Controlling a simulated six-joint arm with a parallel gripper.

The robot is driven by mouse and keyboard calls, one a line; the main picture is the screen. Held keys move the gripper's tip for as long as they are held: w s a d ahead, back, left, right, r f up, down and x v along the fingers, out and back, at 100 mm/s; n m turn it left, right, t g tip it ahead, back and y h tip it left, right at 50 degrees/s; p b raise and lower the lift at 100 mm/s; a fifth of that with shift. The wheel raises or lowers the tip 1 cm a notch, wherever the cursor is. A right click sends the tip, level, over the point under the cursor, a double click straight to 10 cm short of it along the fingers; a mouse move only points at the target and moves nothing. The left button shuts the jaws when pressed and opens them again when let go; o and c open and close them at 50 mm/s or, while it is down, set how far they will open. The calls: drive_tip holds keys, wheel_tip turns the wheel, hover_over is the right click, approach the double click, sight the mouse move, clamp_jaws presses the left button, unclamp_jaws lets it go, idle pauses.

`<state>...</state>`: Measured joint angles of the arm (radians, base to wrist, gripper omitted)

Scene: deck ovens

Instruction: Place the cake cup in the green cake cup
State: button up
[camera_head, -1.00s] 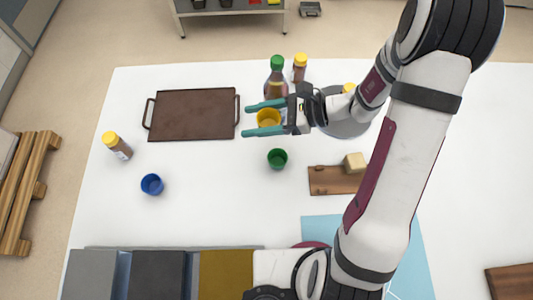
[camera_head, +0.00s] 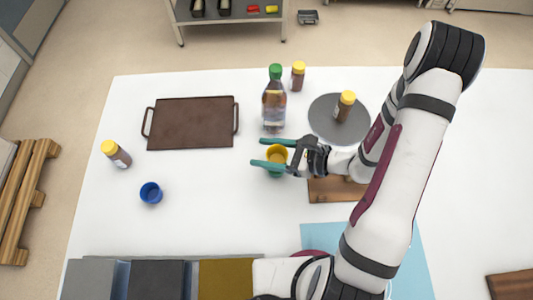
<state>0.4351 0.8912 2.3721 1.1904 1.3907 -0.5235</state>
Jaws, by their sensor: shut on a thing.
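The yellow cake cup (camera_head: 277,154) is between the two teal fingers of my gripper (camera_head: 269,153), which is shut on it. The cup looks upright, with its opening facing up. The green cake cup (camera_head: 275,174) is mostly hidden under the yellow cup and the lower finger; only a bit of green shows there. The yellow cup lines up over the green one in this view. I cannot tell whether it is above the green cup or inside it.
A brown tray (camera_head: 190,123) lies behind. A green-capped bottle (camera_head: 274,104) stands close behind my gripper. A wooden board (camera_head: 330,191) lies partly under my arm. The white table between is clear.

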sight(273, 159)
drive_tip(key=shift+f, duration=1)
drive_tip(key=shift+f, duration=0.55)
drive_tip(key=o, duration=1.3)
